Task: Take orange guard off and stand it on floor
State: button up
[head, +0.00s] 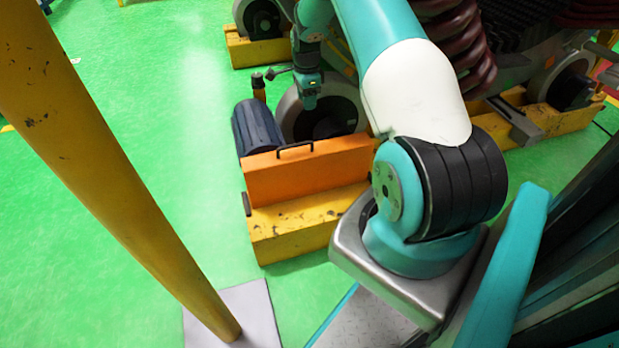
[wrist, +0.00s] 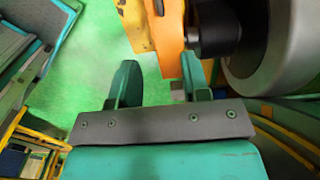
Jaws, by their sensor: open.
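The orange guard (head: 310,170) is an upright flat panel with a black handle (head: 295,148) on its top edge. It sits at the end of a yellow beam (head: 290,228), in front of a grey roller (head: 342,105) and a dark motor (head: 257,127). My gripper (head: 309,100) is above and behind the guard, near the roller, apart from the handle. In the wrist view my gripper (wrist: 157,72) is open, with nothing between its fingers. The orange guard (wrist: 172,38) shows beyond the right fingertip; the handle is not clear there.
A thick yellow post (head: 110,150) stands at the left on a grey plate (head: 240,310). Green floor (head: 150,90) is open between the post and the beam. The roller (wrist: 265,50) is close to the right finger in the wrist view. Dark red coils (head: 460,45) are at the back.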

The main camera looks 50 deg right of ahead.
jog(key=b, duration=0.2)
send_near(308, 142)
jog(key=f, duration=0.5)
jog(key=shift+w+f, duration=0.15)
jog(key=shift+w, duration=0.05)
jog(key=f+b, duration=0.1)
jog(key=f, duration=0.4)
jog(key=shift+s+d+f+b, duration=0.1)
jog(key=shift+d+f+b, duration=0.1)
jog(key=shift+b, duration=0.15)
jog(key=shift+r, duration=0.15)
grip_shut()
